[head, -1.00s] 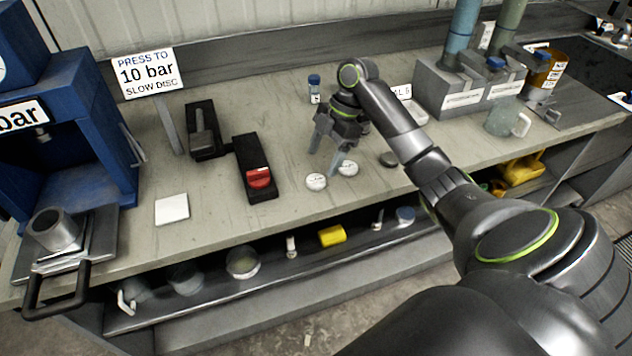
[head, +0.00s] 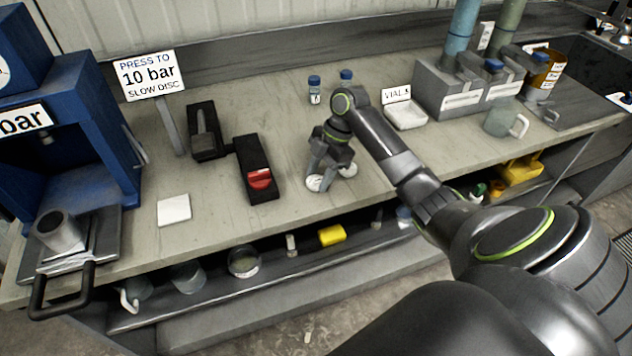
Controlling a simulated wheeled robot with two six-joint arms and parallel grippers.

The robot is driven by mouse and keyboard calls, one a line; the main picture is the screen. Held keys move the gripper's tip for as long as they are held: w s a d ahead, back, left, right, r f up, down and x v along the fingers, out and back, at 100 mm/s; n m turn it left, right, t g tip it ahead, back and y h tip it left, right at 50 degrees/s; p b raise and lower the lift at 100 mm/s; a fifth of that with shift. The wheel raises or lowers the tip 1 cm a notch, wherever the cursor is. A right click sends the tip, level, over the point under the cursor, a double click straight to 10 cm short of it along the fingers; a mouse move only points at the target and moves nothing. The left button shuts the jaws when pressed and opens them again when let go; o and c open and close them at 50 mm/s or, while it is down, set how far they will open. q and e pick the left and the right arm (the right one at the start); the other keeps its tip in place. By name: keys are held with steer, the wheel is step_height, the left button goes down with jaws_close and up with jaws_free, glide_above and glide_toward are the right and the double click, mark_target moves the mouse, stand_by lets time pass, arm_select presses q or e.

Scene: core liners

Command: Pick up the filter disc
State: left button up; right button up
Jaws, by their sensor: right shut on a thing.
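Two small round white discs lie close together on the bench, with markings too small to read. My right gripper (head: 321,180) has its fingers pointing down at the left white disc (head: 316,184), the filter disc as far as I can tell. It is shut on that disc at bench level, and the fingers cover part of it. The other white disc (head: 348,170) lies just to the right, close to the gripper and partly hidden by it. My left gripper is not in view.
Left of my gripper are a black device with a red switch (head: 259,179) and a white square pad (head: 174,209). Behind are two blue-capped vials (head: 314,89) and a white vial tray (head: 406,115).

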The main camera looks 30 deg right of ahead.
mark_target(319, 178)
steer(key=shift+c, duration=0.7)
steer(key=shift+r, duration=0.2)
step_height(319, 178, up, 6)
steer(key=shift+w+r+b, duration=0.1)
steer(key=shift+b, duration=0.45)
step_height(319, 178, up, 4)
steer(key=shift+f+p, duration=0.25)
steer(key=shift+p, duration=0.7)
